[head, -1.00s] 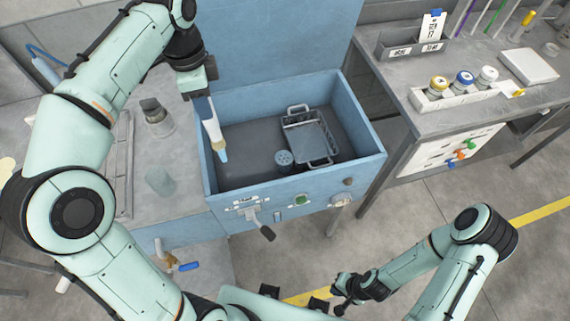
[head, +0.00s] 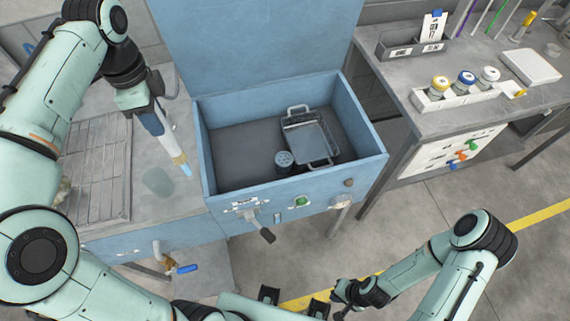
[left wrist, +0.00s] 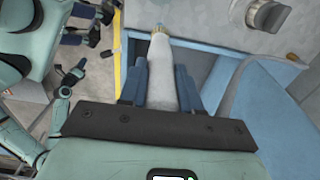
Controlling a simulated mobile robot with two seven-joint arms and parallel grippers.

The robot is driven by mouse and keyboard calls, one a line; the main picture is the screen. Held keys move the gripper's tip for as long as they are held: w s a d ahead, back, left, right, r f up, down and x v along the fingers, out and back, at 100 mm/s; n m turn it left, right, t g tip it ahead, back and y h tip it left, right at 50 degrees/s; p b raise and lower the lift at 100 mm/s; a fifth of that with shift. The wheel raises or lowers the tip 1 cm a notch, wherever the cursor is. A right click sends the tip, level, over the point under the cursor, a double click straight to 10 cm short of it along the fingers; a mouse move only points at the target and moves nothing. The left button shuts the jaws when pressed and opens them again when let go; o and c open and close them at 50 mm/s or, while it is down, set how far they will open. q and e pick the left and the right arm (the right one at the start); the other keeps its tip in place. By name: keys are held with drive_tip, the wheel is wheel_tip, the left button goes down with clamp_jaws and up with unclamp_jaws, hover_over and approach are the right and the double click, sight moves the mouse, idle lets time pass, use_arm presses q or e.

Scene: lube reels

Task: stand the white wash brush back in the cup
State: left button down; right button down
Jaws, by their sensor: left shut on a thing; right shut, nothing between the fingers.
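The white wash brush (head: 174,148) is held in my left gripper (head: 153,122), tilted with its pale blue tip down and to the right. In the left wrist view the brush (left wrist: 163,80) lies between the two dark blue fingers. A translucent greenish cup (head: 158,182) stands on the grey bench, left of the blue wash tub. The brush tip is apart from the cup, to its right, near the tub's left wall. My right gripper (head: 341,303) is shut and empty, low over the floor, far from the cup.
The blue tub (head: 290,187) holds a wire basket (head: 312,140) and a small round grey part (head: 284,160). A wire rack (head: 98,165) lies left of the cup. A valve with a blue handle (head: 187,268) sticks out below the bench. The right bench (head: 400,70) carries several capped jars.

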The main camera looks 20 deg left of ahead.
use_arm(q)
drive_tip(key=s+a, duration=0.5)
drive_tip(key=a, duration=0.1)
idle(0.3)
